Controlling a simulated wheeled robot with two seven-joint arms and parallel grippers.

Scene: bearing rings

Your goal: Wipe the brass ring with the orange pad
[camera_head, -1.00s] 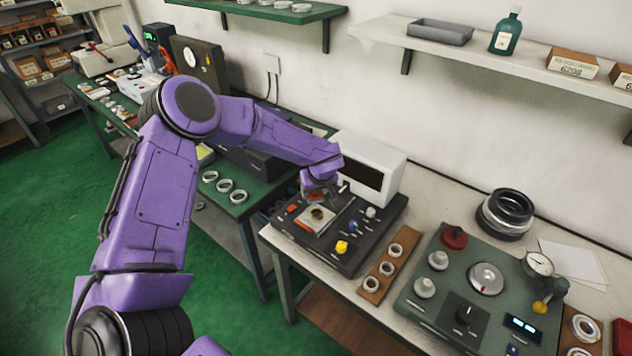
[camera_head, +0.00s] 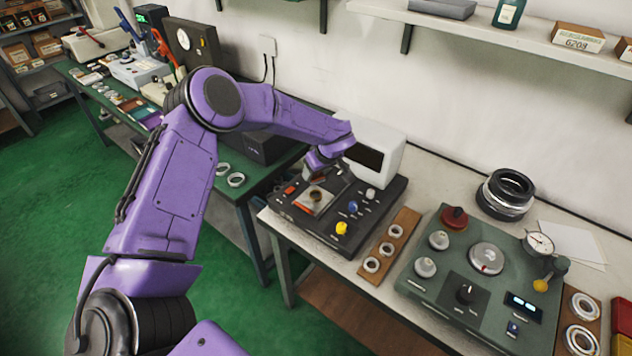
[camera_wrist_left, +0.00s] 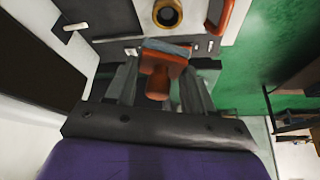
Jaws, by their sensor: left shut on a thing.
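The brass ring (camera_wrist_left: 167,13) lies on a pale plate on the black panel; it shows as a small dark-gold ring in the head view (camera_head: 315,196). My left gripper (camera_wrist_left: 160,84) is shut on the orange pad (camera_wrist_left: 158,72), a piece with an orange-brown grip and a blue-grey edge toward the ring. In the wrist view the pad is just short of the ring, with a small gap in the picture; I cannot tell its height above the panel. In the head view my left gripper (camera_head: 317,172) is beside the ring's far side, and the pad is hidden. My right gripper is out of view.
A white box with a dark screen (camera_head: 372,150) stands close behind my gripper. Yellow (camera_head: 342,228) and blue (camera_head: 352,206) knobs rise from the panel. A wooden strip with several rings (camera_head: 390,245) and a green instrument panel (camera_head: 470,262) lie to the right.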

